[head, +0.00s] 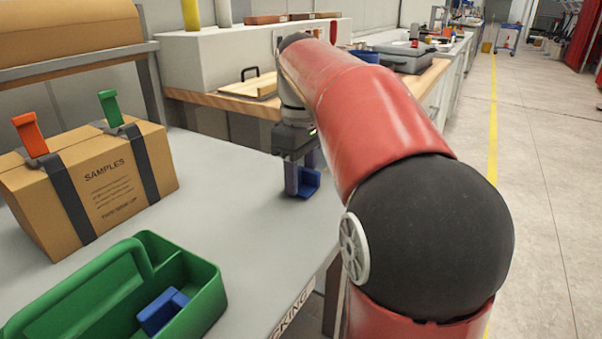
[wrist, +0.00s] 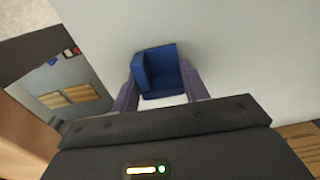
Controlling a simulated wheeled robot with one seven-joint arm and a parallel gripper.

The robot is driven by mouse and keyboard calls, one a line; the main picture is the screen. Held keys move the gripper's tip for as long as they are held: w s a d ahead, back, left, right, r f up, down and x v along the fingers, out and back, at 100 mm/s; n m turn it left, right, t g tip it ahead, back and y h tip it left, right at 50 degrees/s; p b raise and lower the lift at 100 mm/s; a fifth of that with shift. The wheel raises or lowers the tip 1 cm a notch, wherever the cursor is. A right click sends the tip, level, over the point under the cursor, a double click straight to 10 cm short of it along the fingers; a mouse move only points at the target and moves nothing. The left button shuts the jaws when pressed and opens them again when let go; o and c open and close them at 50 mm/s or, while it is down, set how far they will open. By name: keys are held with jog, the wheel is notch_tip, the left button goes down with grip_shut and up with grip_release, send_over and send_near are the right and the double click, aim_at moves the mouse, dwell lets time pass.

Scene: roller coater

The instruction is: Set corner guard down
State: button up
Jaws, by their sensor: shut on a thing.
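My gripper (head: 301,178) is shut on a blue L-shaped corner guard (head: 310,185). In the wrist view the guard (wrist: 162,77) sits between the two purple-grey fingers of my gripper (wrist: 161,90), with one raised wall at its left. The guard is low over the right rear part of the grey packing table (head: 235,200), close to the table edge. I cannot tell whether its underside touches the tabletop. A second blue corner guard (head: 163,311) lies in the green tote (head: 207,302).
A strapped SAMPLES carton (head: 120,190) stands at the left, with an orange guard (head: 31,136) and a green guard (head: 110,108) at its straps. The tabletop between carton, tote and gripper is clear. A wooden-topped bench (head: 225,101) stands behind.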

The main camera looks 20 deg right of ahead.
jog(key=shift+f, duration=0.1)
jog(key=o, duration=1)
jog(key=shift+f+b, duration=0.15)
jog(key=shift+b, duration=0.15)
